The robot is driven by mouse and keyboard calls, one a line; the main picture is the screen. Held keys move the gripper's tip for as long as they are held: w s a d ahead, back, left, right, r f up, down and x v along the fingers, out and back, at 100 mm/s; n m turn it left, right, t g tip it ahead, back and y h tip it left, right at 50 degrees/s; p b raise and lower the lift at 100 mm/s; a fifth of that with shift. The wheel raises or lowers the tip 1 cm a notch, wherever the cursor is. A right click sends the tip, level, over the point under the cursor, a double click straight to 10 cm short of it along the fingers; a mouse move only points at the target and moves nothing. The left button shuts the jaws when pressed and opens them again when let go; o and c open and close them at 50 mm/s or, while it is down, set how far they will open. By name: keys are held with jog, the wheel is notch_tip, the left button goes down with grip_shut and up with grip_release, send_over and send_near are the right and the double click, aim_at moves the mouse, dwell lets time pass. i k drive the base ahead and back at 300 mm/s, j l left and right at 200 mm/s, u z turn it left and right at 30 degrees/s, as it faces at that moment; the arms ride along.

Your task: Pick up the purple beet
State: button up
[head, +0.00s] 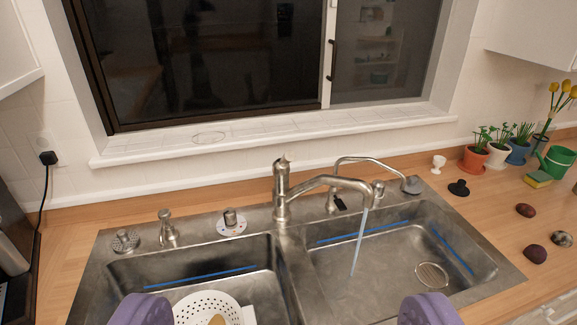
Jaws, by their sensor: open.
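A dark purplish round item (536,254), which looks like the beet, lies on the wooden counter to the right of the sink. Two similar dark reddish-brown items, one a little behind it (526,210) and one to its right (562,239), lie close by; I cannot tell for certain which is the beet. My gripper (286,309) shows as two purple fingers at the bottom edge, wide apart, open and with nothing gripped between them. It is in front of the sink, well to the left of these items.
A steel double sink (290,262) fills the middle, with its faucet (320,182) running into the right basin. A white colander (208,306) sits in the left basin. Potted plants (474,158), a green watering can (556,162) and a sponge (538,179) stand at the back right.

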aim_at(536, 254)
jog(key=i+l, duration=0.25)
jog(key=l, duration=0.2)
jog(key=i+l, duration=0.25)
jog(key=l, duration=0.2)
jog(key=i+l+z, duration=0.1)
jog(key=i+l, duration=0.15)
jog(key=l, duration=0.2)
jog(key=i+l, duration=0.25)
jog(key=l, duration=0.2)
jog(key=i+l, duration=0.3)
jog(key=l, duration=0.15)
jog(key=i+l, duration=0.25)
jog(key=l, duration=0.2)
jog(key=z, duration=0.05)
